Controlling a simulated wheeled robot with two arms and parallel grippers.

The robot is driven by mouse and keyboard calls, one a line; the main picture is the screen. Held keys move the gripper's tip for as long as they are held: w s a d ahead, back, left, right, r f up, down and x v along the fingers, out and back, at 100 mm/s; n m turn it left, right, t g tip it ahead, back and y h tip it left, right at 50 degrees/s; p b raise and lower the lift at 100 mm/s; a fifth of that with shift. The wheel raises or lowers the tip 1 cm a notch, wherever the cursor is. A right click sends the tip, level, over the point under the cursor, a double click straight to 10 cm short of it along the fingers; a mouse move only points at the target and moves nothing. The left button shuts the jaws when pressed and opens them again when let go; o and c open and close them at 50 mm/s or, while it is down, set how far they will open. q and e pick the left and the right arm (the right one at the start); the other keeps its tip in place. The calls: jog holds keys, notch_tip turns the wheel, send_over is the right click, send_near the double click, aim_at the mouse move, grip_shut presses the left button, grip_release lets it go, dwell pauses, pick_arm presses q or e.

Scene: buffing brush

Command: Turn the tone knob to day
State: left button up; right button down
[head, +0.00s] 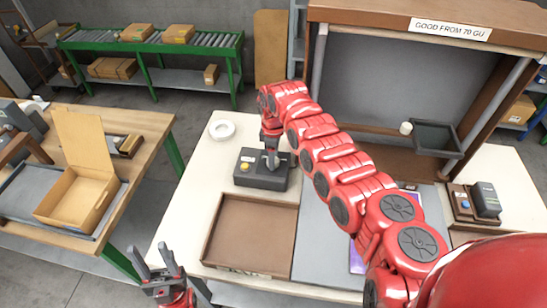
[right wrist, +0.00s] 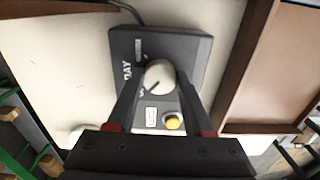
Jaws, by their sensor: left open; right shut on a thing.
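The tone knob (right wrist: 159,76) is a round, pale knob with a dark pointer line on a dark grey control box (head: 250,181). The box also shows in the right wrist view (right wrist: 192,48), with the word DAY beside the knob and a yellow button (right wrist: 173,121) below it. My right gripper (head: 271,160) reaches down over the box. In the right wrist view its fingers stand on either side of the knob and are shut on it. The knob is hidden in the head view. My left gripper (head: 160,262) is open and empty, left of the table's front edge.
An empty brown tray (head: 250,236) lies in front of the box. A white roll (head: 222,130) lies behind it to the left. A framed booth (head: 400,85) stands at the back right. An open cardboard box (head: 77,203) is on the left bench.

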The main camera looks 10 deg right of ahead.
jog(key=shift+m, duration=0.3)
jog(key=m+b, duration=0.2)
jog(key=shift+a+f+m, duration=0.1)
jog(key=shift+f+m, duration=0.2)
jog(key=m+b, duration=0.3)
jog(key=shift+s+r+m+b, duration=0.1)
jog(key=shift+m+b, duration=0.55)
jog(key=shift+m, duration=0.25)
jog(key=shift+r+m, duration=0.15)
jog(key=shift+m, duration=0.75)
jog(key=shift+c, duration=1.5)
grip_release()
